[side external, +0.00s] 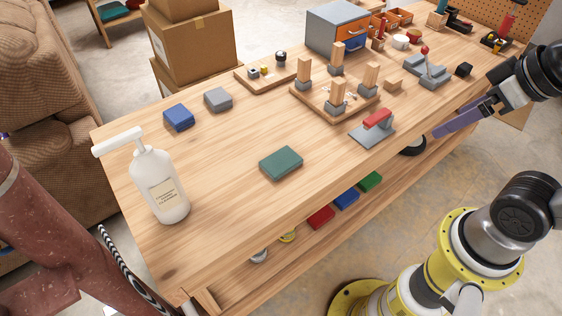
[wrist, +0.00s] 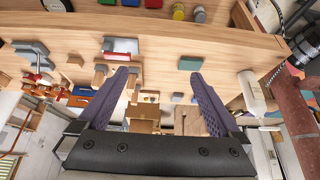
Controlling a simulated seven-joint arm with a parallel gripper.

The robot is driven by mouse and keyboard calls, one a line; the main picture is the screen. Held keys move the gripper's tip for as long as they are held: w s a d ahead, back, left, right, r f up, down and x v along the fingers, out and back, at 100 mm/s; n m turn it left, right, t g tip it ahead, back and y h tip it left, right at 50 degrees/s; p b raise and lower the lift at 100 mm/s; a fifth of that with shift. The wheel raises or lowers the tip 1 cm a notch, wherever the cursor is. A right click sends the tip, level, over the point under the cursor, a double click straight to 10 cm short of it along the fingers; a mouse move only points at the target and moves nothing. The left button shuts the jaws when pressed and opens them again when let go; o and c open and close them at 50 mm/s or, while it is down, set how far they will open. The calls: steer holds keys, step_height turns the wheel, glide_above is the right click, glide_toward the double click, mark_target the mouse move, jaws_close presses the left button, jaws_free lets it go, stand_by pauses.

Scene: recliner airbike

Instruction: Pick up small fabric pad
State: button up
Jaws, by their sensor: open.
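Three small flat pads lie on the wooden workbench (side external: 235,190); I cannot tell which one the task names. A green pad (side external: 281,163) lies alone near the front edge and also shows in the wrist view (wrist: 190,62). A blue pad (side external: 178,117) and a grey pad (side external: 217,99) lie side by side toward the back left. My gripper (side external: 450,124) has purple fingers and is beyond the bench's front edge, to the right of all three pads and apart from them. In the wrist view its jaws (wrist: 158,76) are open and empty.
A white pump bottle (side external: 160,186) stands at the left. A red-handled clamp on a grey plate (side external: 371,132) and a board with wooden posts (side external: 333,100) stand between the green pad and the grey drawer cabinet (side external: 333,27). The bench around the green pad is clear.

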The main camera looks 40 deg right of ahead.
steer(key=w+a+r+m, duration=0.1)
steer(key=w+r+m, duration=0.5)
steer(key=w+m, duration=0.3)
steer(key=m+g, duration=0.6)
steer(key=m, duration=0.3)
glide_above(273, 165)
step_height(273, 165, down, 21)
steer(key=f, duration=0.7)
steer(key=shift+s+d, duration=0.15)
steer(key=shift+d, duration=0.05)
steer(key=shift+a+f, duration=0.15)
steer(key=shift+f, duration=1.35)
steer(key=shift+a+f, duration=0.1)
steer(key=shift+f, duration=1.4)
steer(key=c, duration=1.1)
